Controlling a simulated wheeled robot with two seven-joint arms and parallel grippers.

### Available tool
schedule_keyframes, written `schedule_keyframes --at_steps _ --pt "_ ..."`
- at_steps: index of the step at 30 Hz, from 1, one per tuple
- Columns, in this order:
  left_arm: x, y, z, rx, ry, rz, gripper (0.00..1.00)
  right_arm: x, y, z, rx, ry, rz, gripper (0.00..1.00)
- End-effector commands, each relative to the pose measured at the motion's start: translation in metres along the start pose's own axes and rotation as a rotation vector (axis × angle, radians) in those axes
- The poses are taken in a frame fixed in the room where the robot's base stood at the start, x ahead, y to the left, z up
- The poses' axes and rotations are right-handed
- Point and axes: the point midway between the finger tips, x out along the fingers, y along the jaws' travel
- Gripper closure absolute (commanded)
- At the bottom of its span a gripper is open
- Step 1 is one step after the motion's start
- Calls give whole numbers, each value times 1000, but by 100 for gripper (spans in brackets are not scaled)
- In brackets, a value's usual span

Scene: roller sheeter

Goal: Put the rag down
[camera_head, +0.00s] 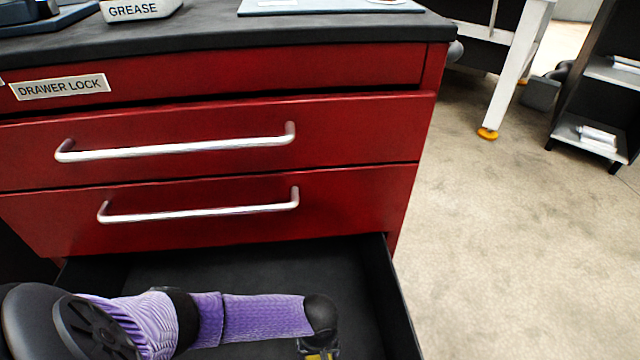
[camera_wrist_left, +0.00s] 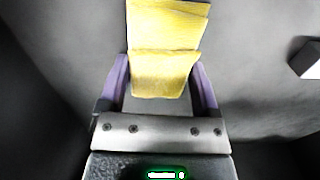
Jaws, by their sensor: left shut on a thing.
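A yellow folded rag (camera_wrist_left: 168,35) is between the two purple fingers of my left gripper (camera_wrist_left: 163,78) in the left wrist view. The gripper is shut on it, and the rag sticks out beyond the fingertips. In the head view my left arm reaches in from the left over the open bottom drawer (camera_head: 385,290). There the left gripper (camera_head: 318,347) is at the bottom edge, mostly cut off, with a sliver of yellow rag (camera_head: 323,356) showing. I cannot tell whether the rag touches the drawer floor. My right gripper is not in view.
The red cabinet (camera_head: 350,130) has two shut drawers with silver handles above the open one. A grease-labelled tray (camera_head: 140,10) stands on its dark top. A pale block (camera_wrist_left: 306,60) shows at the right in the left wrist view. Open floor lies to the right.

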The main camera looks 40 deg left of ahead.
Motion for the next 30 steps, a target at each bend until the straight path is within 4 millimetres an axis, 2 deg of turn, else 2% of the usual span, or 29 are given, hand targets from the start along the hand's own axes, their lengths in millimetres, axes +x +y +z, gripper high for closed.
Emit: schedule_keyframes --at_steps 3,4,6,7,14,17,21,24,27,30 --pt "3 0 0 0 -1 0 85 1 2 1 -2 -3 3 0" --pt "4 0 0 0 -1 1 17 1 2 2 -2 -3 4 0" --pt "3 0 0 1 0 1 2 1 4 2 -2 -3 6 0" --pt "3 0 0 1 0 1 0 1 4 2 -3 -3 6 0" --pt "0 0 0 1 1 1 0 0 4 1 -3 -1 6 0" --pt "-22 1 -1 0 5 6 0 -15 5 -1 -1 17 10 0" --pt "-69 2 -1 0 7 11 0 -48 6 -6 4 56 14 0" --pt "-95 2 -1 0 6 9 0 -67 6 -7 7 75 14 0" --pt "-113 2 0 2 3 6 0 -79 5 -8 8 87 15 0" --pt "-121 1 0 1 1 2 0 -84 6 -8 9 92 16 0"
